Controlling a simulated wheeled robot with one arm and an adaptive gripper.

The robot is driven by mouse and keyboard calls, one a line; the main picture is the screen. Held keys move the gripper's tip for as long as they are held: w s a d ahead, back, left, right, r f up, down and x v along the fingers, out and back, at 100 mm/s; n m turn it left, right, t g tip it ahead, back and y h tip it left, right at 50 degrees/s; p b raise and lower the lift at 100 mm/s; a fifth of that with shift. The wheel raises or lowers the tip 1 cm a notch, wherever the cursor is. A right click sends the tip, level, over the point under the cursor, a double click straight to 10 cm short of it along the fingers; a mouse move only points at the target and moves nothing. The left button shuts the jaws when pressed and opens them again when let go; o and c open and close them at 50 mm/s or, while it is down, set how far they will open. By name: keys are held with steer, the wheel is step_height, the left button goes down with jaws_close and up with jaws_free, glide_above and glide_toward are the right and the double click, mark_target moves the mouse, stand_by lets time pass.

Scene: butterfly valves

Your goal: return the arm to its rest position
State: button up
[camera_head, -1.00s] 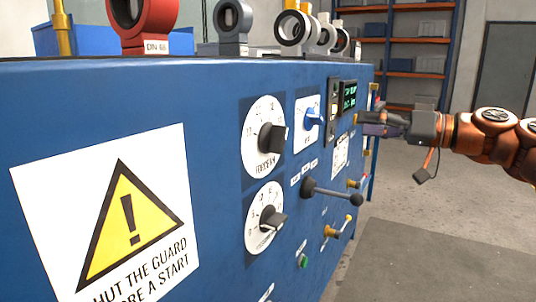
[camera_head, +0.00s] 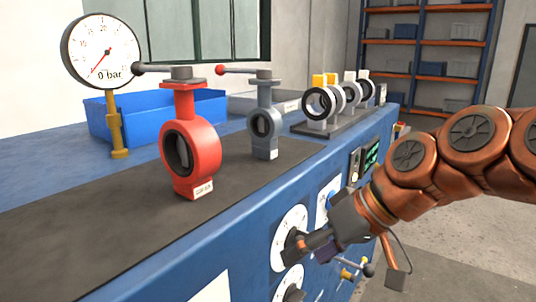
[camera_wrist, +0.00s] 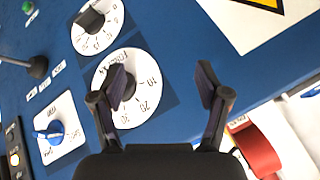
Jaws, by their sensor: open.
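My gripper (camera_head: 300,246) is in front of the blue panel in the head view, beside the upper white dial (camera_head: 288,232). In the wrist view my gripper (camera_wrist: 163,80) shows two dark fingers spread apart with nothing between them. The left finger overlaps the dial (camera_wrist: 140,104) and partly hides its black knob. I cannot tell whether the finger touches it. My orange arm reaches in from the right in the head view.
A red valve (camera_head: 190,150) and a grey valve (camera_head: 264,125) stand on the bench top near a pressure gauge (camera_head: 103,50) reading about 0 bar. A blue knob (camera_wrist: 48,134), a second dial (camera_wrist: 97,25) and a dark lever (camera_wrist: 38,66) surround the gripper. Floor space lies right.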

steer(key=s+d+m+g+h+p, duration=0.2)
steer(key=s+d+p, duration=0.3)
steer(key=s+p, duration=0.3)
steer(key=s+d+f+m+g+h+p, duration=0.1)
steer(key=s+d+m+g+h+p, duration=0.1)
steer(key=s+d+h+p, duration=0.3)
steer(key=s+d+m+p, duration=0.1)
steer(key=s+p, duration=0.3)
steer(key=s, duration=0.1)
steer(key=shift+d+m+h+p, duration=0.25)
steer(key=shift+m+h+p, duration=0.05)
steer(key=shift+s, duration=0.1)
